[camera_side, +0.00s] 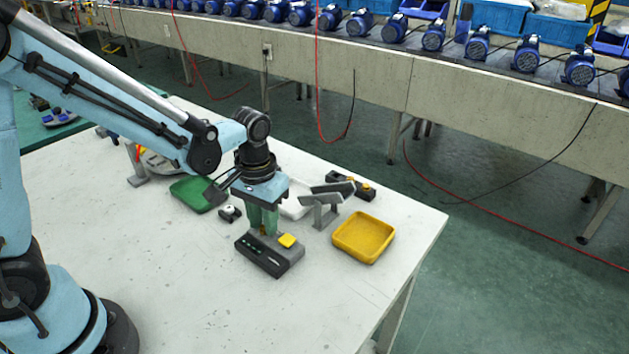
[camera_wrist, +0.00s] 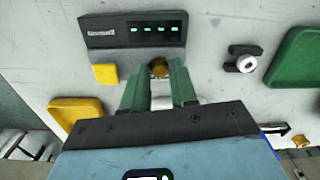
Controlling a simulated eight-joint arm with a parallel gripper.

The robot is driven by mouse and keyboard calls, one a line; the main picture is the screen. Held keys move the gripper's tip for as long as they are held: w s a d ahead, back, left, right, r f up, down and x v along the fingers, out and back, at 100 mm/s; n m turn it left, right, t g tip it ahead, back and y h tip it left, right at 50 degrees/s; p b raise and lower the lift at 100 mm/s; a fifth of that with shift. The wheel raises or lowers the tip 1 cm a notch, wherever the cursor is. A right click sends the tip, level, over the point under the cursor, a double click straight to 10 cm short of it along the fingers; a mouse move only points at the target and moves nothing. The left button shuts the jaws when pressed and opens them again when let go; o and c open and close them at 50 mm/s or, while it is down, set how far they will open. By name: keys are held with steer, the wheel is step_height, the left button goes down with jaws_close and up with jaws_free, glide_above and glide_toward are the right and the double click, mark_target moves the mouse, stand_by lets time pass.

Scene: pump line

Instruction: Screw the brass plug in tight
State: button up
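The brass plug (camera_wrist: 159,68) is a small round piece at the edge of the grey fixture box (camera_wrist: 190,57), between the tips of my gripper's green fingers (camera_wrist: 159,75). Both tips seem to meet its sides, so my gripper looks shut on it. How deep the plug sits in the box is hidden. In the side view my gripper (camera_side: 263,228) points straight down at the fixture box (camera_side: 284,262). The fingers mostly hide the plug there. The box has a dark panel with several green lights (camera_wrist: 155,29) and a yellow square pad (camera_side: 287,240).
A yellow tray (camera_side: 363,258) lies right of the box, with a grey angled stand (camera_side: 327,210) behind. A green tray (camera_side: 186,196) and a small black-and-white part (camera_side: 229,214) lie left. The white table's front is clear. A conveyor with blue motors (camera_side: 477,43) runs behind.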

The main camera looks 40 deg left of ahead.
jaws_close()
steer(key=m, duration=0.5)
steer(key=shift+m, duration=1.1)
steer(key=m, duration=0.7)
